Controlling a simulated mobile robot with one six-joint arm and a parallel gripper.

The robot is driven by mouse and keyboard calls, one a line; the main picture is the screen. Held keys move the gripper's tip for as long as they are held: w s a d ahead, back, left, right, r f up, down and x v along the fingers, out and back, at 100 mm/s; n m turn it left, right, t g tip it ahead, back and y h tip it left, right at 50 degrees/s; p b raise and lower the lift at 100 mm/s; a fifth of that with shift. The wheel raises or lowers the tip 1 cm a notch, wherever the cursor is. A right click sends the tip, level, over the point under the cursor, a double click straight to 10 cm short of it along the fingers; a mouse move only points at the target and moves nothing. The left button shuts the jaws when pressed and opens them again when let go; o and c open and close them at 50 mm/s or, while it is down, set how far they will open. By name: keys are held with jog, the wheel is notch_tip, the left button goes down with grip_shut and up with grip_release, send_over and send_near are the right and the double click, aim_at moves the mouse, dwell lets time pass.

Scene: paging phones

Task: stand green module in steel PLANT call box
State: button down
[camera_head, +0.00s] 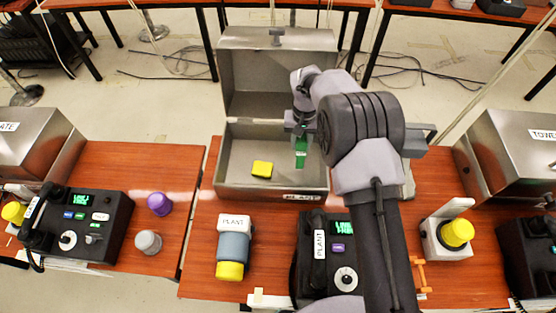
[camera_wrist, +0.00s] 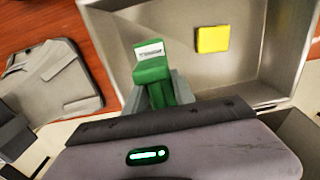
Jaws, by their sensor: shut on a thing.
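The steel PLANT call box (camera_head: 226,165) stands open on the middle table, its lid raised at the back. Its floor and inner wall also show in the wrist view (camera_wrist: 272,60). My gripper (camera_head: 301,130) is over the right part of the box, shut on the green module (camera_head: 301,155). In the wrist view the green module (camera_wrist: 153,72) sticks out from between the fingers, with a white label near its end. I cannot tell whether its lower end touches the box floor. A yellow block (camera_head: 262,169) lies inside the box, left of the module.
A PLANT phone (camera_head: 319,245) and a grey and yellow cylinder (camera_head: 233,248) with a PLANT label stand in front of the box. A white holder with a yellow knob (camera_head: 456,233) is at the right. A TOWER box (camera_head: 518,150) stands further right.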

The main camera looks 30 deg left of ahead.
notch_tip(320, 180, down, 8)
jog(key=shift+s+d+f+b, duration=0.15)
jog(key=shift+f+b, duration=0.1)
jog(key=shift+b, duration=0.6)
jog(key=c, duration=1.1)
grip_release()
jog(key=shift+o, duration=0.3)
